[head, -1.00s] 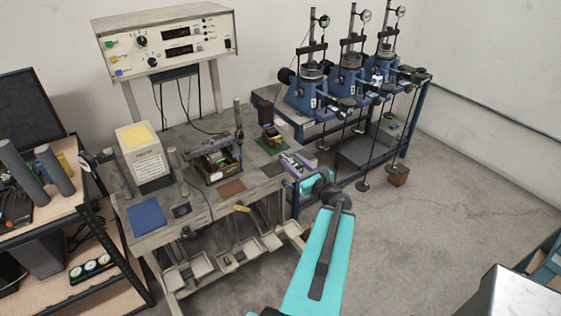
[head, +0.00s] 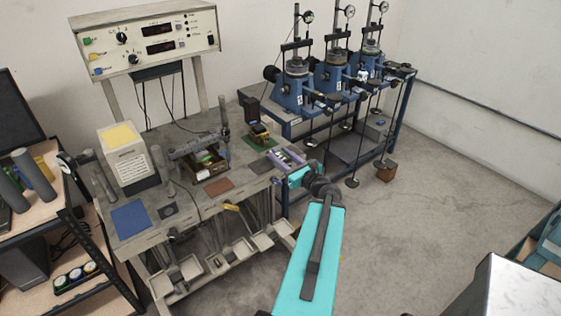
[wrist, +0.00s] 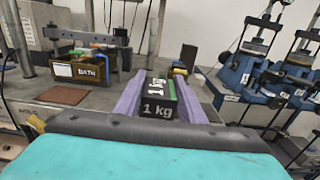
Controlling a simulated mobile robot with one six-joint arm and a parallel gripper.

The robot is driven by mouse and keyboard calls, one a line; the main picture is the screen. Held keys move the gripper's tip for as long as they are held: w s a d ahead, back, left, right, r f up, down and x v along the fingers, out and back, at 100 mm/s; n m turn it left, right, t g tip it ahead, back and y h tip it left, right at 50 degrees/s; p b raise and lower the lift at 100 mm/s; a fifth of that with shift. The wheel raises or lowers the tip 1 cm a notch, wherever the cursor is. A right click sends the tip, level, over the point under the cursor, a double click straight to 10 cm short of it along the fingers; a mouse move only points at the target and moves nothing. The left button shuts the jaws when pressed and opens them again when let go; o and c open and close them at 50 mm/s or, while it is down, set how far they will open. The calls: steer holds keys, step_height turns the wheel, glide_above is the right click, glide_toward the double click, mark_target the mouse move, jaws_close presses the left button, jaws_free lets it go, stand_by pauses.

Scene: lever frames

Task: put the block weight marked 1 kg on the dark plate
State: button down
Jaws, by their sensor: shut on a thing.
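In the head view my gripper (head: 286,158) is at the bench's right edge, where the block is too small to make out. I cannot tell whether the block touches the bench. Dark round plates also hang from the lever frames, such as one (head: 351,183) near the floor.
The bench (head: 195,222) carries a blue mat (head: 131,218), a brown mat (head: 218,187), a green mat (head: 259,145) and a tray of small items (head: 205,163). Blue lever frames (head: 330,75) stand at the back right. A box marked "BATH" (wrist: 88,70) shows at left. Open floor lies right.

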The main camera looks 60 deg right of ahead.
steer(key=shift+w+d+f+b, duration=0.15)
steer(key=shift+d+b, duration=0.3)
steer(key=shift+b, duration=1.65)
steer(key=shift+w+d+r+b, duration=0.15)
steer(key=shift+d+b, duration=0.25)
steer(key=shift+b, duration=1.65)
steer(key=shift+w+d+f+p, duration=0.15)
steer(key=shift+w+d+p, duration=0.5)
steer(key=shift+d, duration=1.3)
steer(key=shift+w+d+f+p, duration=0.25)
steer(key=shift+w+d, duration=0.65)
steer(key=shift+d, duration=1)
steer(key=shift+w+d+f+p, duration=0.1)
steer(key=shift+w+d+p, duration=0.55)
steer(key=shift+d, duration=1.3)
steer(key=shift+w, duration=0.1)
steer(key=shift+w+d, duration=0.15)
steer(key=shift+d, duration=0.3)
steer(key=shift+f+p, duration=0.85)
steer(key=shift+f, duration=0.95)
steer(key=shift+f, duration=0.15)
steer(key=c, duration=1.2)
jaws_free()
steer(key=shift+a+f, duration=0.1)
steer(key=shift+o, duration=0.2)
steer(key=shift+r, duration=0.2)
